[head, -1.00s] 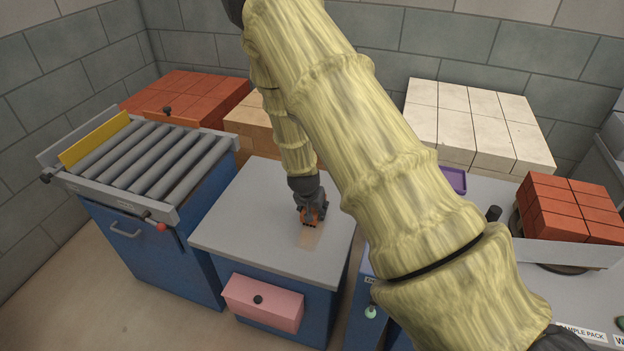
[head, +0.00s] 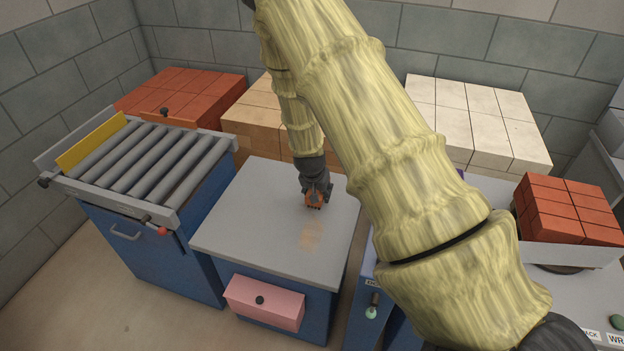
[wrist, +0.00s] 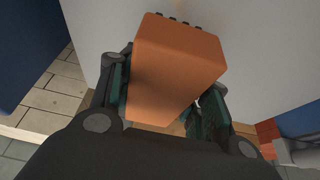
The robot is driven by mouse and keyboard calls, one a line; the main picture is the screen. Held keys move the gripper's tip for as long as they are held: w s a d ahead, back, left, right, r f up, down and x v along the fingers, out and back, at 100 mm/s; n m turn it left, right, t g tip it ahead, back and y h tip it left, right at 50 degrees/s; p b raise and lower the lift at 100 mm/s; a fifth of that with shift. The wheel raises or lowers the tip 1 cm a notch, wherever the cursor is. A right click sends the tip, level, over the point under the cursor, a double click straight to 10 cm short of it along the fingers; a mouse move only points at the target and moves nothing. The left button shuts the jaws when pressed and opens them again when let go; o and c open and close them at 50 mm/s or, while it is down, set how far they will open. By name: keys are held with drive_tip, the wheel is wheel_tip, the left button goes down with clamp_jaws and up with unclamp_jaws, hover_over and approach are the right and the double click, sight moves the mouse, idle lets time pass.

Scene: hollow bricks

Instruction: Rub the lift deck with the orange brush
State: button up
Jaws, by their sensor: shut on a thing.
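The lift deck (head: 260,218) is the flat light grey top of a blue cabinet in the middle of the head view. A faint brown patch (head: 312,234) marks it right of centre. My gripper (head: 315,193) is over the back right part of the deck, beyond the patch. It is shut on the orange brush (head: 314,202), which also shows in the wrist view (wrist: 178,68) as an orange block between the fingers (wrist: 165,100). Dark bristle tufts show at the brush's far edge. I cannot tell whether the bristles touch the deck.
A roller conveyor (head: 150,165) with a yellow plate stands left of the deck. A pink drawer (head: 264,302) juts from the cabinet front. Tan bricks (head: 250,125) stand behind, pale bricks (head: 480,120) at the back right. Red bricks (head: 570,208) sit at the right.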

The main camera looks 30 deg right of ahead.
drive_tip(key=shift+r+p, duration=0.85)
drive_tip(key=shift+r, duration=0.8)
